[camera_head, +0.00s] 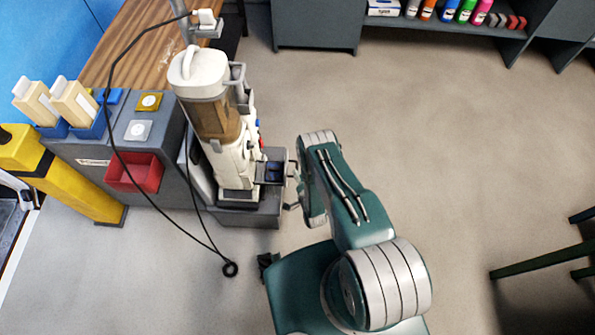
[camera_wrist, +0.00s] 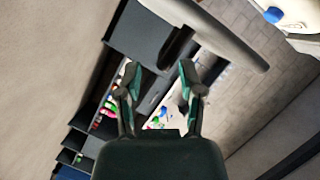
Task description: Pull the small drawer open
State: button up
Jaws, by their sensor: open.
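I cannot tell whether a finger touches the drawer. In the wrist view my gripper (camera_wrist: 160,76) shows two spread fingers with nothing clearly held between them. I cannot identify the drawer for certain in that view.
A grey cabinet (camera_head: 85,165) with a red bin (camera_head: 135,172) stands left of the machine, beside a yellow post (camera_head: 65,185). A black cable (camera_head: 150,190) hangs down to the floor. A shelf with bottles (camera_head: 465,12) is at the back.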

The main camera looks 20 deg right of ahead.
jog(key=v, duration=0.9)
jog(key=shift+d, duration=0.1)
